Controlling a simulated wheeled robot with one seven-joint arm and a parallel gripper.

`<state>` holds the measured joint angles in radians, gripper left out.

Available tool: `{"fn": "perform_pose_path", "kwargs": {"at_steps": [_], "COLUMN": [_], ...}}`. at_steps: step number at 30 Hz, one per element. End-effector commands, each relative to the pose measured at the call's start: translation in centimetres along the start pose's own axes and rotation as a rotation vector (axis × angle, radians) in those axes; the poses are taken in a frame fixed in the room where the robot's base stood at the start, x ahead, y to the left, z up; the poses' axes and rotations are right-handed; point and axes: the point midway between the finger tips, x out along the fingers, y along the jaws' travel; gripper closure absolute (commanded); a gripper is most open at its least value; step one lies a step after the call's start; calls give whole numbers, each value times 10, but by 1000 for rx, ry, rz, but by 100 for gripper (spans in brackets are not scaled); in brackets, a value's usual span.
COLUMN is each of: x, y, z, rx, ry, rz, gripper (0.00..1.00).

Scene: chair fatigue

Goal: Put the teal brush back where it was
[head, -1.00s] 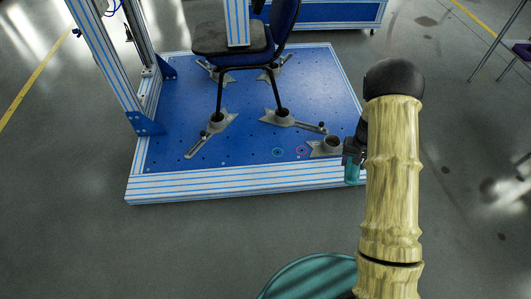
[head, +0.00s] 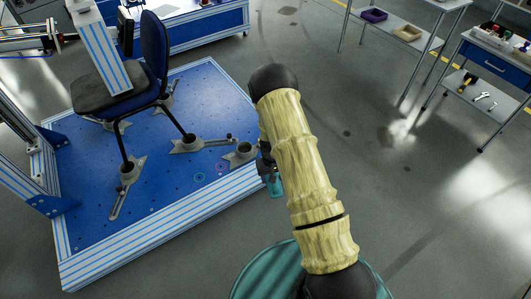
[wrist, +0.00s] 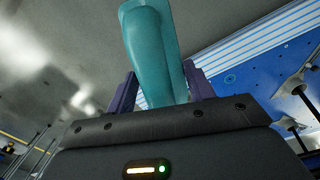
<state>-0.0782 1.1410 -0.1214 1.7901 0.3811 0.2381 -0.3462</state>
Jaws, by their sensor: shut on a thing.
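The teal brush (wrist: 152,50) stands up between the purple fingers of my gripper (wrist: 160,90) in the wrist view. My gripper is shut on it. In the head view, the lower part of the brush (head: 275,187) shows below my gripper (head: 267,168), just off the right edge of the blue platform (head: 150,220). My arm hides part of the gripper there. A teal ring mark (head: 200,176) and a pink ring mark (head: 221,167) lie on the platform near that edge.
A dark chair (head: 105,95) is clamped on the platform under a metal frame. At the upper right are a shelf table with a purple bin (head: 374,15) and a tan bin (head: 407,32), and a blue-drawer workbench (head: 490,63) with tools. The floor between is clear.

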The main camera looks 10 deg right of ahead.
Motion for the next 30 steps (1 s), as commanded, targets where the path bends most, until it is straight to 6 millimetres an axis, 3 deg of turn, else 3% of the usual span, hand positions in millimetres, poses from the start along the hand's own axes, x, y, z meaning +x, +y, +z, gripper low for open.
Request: {"fn": "perform_pose_path", "kwargs": {"at_steps": [1,9,15,30], "x": [-10,-13,-14,-10], "y": [1,-3,-9,-10], "z": [10,54,76,78], "rx": [1,0,2,2], "ry": [-6,-4,4,8], "rz": [-1,-10,-21,-23], "gripper": [68,68,68,68]}}
